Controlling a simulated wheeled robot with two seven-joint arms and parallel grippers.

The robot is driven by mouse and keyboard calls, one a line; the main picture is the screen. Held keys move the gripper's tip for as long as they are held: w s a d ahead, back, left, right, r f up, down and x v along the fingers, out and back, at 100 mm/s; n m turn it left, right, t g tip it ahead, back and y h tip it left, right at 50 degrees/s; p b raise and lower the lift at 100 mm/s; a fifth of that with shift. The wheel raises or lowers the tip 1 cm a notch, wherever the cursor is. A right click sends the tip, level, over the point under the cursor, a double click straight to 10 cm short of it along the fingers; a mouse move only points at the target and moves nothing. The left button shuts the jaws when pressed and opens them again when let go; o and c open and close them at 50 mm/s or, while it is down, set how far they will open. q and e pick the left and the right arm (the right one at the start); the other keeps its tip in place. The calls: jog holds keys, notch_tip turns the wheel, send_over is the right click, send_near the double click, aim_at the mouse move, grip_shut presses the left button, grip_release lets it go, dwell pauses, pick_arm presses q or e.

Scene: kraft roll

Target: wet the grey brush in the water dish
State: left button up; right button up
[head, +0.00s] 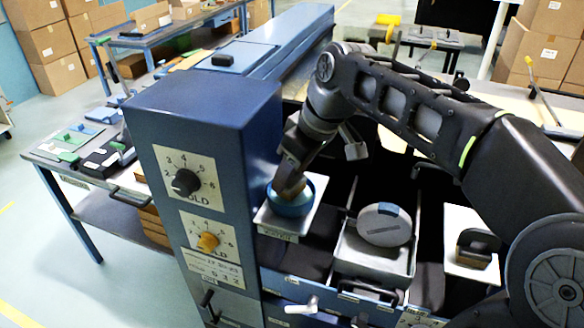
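The water dish (291,203) is a round blue bowl on a white tray with a small label at its front, beside the blue cabinet. My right gripper (292,172) comes down from the right to just over the dish. It appears shut on a brownish block-like piece (287,184), which I take to be the brush; its lower end is inside the dish rim. The bristles, their colour and the water surface are hidden. My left gripper is not in view.
A blue cabinet (200,130) with two dials stands close left of the dish. Right of the dish, a grey disc (385,224) with a blue tab sits in a metal tray, and a dark block (478,246) stands on a white plate. My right arm spans above these.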

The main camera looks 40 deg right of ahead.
jog(key=shift+f+b, duration=0.35)
jog(key=shift+f, duration=0.4)
jog(key=shift+f+b, duration=0.35)
jog(key=shift+f, duration=0.1)
dwell(0.5)
jog(key=shift+s+f, duration=0.15)
jog(key=shift+f, duration=0.1)
dwell(0.9)
jog(key=shift+r, duration=0.15)
jog(key=shift+r+p, duration=0.35)
jog(key=shift+r, duration=0.15)
jog(key=shift+r+p, duration=2.35)
jog(key=shift+r, duration=0.7)
